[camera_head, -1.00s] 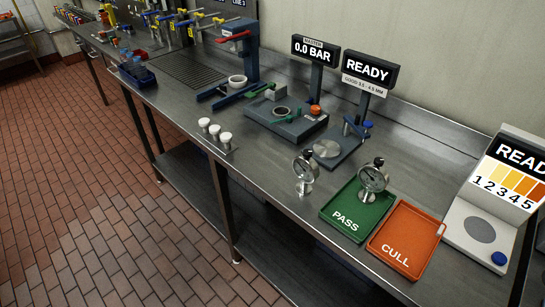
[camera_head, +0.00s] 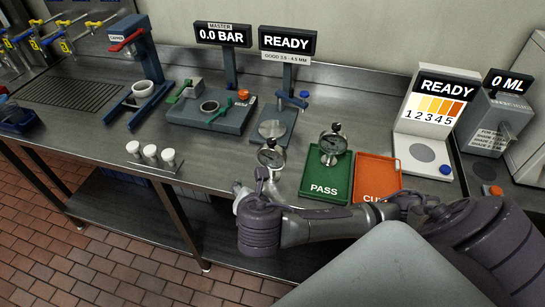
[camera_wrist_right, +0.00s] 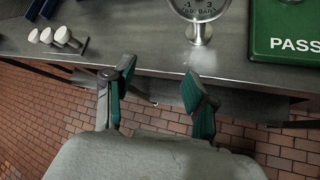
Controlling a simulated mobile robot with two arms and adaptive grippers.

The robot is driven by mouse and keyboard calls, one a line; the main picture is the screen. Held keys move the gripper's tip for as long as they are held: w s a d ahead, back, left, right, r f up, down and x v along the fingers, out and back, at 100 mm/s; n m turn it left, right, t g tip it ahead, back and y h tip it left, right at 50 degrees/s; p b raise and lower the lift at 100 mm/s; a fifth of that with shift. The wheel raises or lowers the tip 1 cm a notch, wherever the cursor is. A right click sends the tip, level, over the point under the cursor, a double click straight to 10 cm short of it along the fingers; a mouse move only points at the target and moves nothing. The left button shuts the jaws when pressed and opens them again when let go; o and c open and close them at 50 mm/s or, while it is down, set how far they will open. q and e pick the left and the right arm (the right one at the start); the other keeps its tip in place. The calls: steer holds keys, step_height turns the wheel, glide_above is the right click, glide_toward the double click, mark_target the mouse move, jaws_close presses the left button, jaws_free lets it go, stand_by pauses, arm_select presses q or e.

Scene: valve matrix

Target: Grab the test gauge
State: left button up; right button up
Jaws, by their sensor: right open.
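One round dial gauge on a silver foot (camera_head: 271,156) stands upright on the steel bench, just left of the green PASS tray (camera_head: 312,188). A second similar gauge (camera_head: 332,147) stands in the PASS tray. I cannot tell from labels which is the test gauge. My right gripper (camera_wrist_right: 160,82) is open and empty, in front of the bench edge. In the right wrist view the first gauge (camera_wrist_right: 199,32) stands beyond the fingertips, a little right, its top cut off. In the head view my right gripper (camera_head: 250,192) is partly hidden by its wrist. My left gripper is not in view.
An orange CULL tray (camera_head: 378,172) lies right of the PASS tray, partly behind my arm. Several white knobs (camera_head: 150,153) stand near the front edge at left. Behind are a test rig (camera_head: 215,112) and a READY stand (camera_head: 273,129). Bare bench lies left of the first gauge.

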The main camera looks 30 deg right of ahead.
mark_target(272, 142)
steer(key=s+d+r+n+t+h, duration=0.25)
steer(key=d+r+n, duration=0.3)
steer(key=r, duration=0.35)
steer(key=shift+n+g, duration=0.25)
steer(key=shift+b+x, duration=2.65)
steer(key=shift+x, duration=4.1)
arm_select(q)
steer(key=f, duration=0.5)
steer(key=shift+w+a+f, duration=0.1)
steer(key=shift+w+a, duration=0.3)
arm_select(e)
steer(key=shift+s+d, duration=0.1)
steer(key=shift+s, duration=0.1)
jaws_close()
steer(key=shift+r, duration=0.1)
